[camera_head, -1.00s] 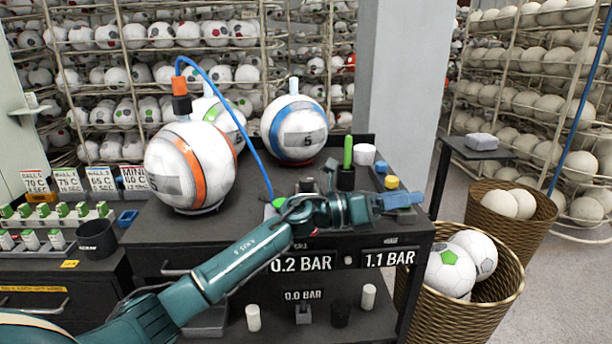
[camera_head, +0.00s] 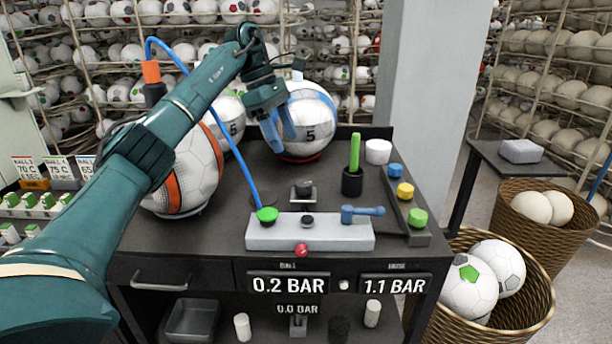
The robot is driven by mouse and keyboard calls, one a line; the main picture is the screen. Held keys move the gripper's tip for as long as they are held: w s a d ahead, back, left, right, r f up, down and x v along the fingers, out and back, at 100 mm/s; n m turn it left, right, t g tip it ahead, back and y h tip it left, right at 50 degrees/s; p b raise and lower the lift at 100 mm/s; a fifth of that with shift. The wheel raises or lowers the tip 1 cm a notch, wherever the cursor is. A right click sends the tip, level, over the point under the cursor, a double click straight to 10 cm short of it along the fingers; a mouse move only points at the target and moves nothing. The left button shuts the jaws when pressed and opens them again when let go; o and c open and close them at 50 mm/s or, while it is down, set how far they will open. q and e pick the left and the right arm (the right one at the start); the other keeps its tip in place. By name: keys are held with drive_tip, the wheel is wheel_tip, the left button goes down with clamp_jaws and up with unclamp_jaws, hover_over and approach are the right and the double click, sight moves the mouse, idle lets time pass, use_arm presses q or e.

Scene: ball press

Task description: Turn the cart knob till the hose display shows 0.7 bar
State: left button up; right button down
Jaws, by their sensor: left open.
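The hose display (camera_head: 394,286) on the cart front reads 1.1 BAR. The ball display (camera_head: 288,285) to its left reads 0.2 BAR. A grey block (camera_head: 270,236) on the cart top carries a small black knob (camera_head: 308,220), a blue lever (camera_head: 362,212) and a red knob (camera_head: 302,250) at its front. A small pale knob (camera_head: 344,286) sits between the displays. I cannot tell which is the cart knob. My left gripper (camera_head: 280,135) is open and empty, fingers down, in front of the blue-banded ball (camera_head: 318,112), above and behind the block. My right gripper is out of view.
A blue hose (camera_head: 238,155) runs from the orange-banded ball's fitting to a green cap (camera_head: 267,214) on the block. A green-handled tool stands in a black cup (camera_head: 352,182). A tray (camera_head: 394,208) of coloured caps lies at right. Balls fill a basket (camera_head: 540,290) beside the cart.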

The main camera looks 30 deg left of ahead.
sight(304, 183)
use_arm(q)
drive_tip(key=p+x, duration=0.1)
drive_tip(key=x, duration=1)
drive_tip(key=shift+d, duration=0.15)
drive_tip(key=shift+c, duration=0.4)
drive_tip(key=c, duration=0.9)
